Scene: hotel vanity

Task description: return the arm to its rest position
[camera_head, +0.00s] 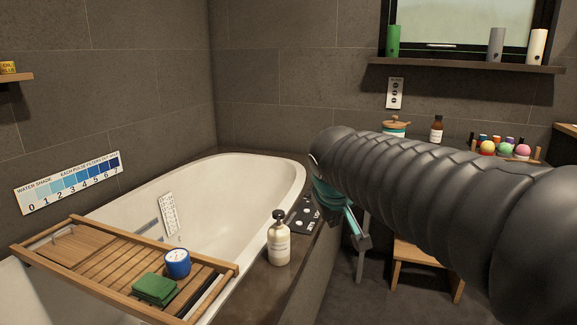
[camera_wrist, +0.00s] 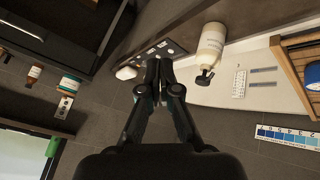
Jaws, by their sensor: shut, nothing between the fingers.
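My arm, dark and ribbed, reaches in from the right edge of the head view and covers much of the right half. Its far end is over the area beside the bathtub's right rim. My gripper (camera_wrist: 159,64) shows in the wrist view with its two dark fingers together and nothing between them.
The pump bottle (camera_head: 279,240) stands on the dark ledge beside the bathtub (camera_head: 290,178). A wooden bath tray (camera_head: 75,272) holds a blue cup (camera_head: 177,262) and green cloth (camera_head: 155,288). A wooden stool (camera_head: 428,255) stands below my arm.

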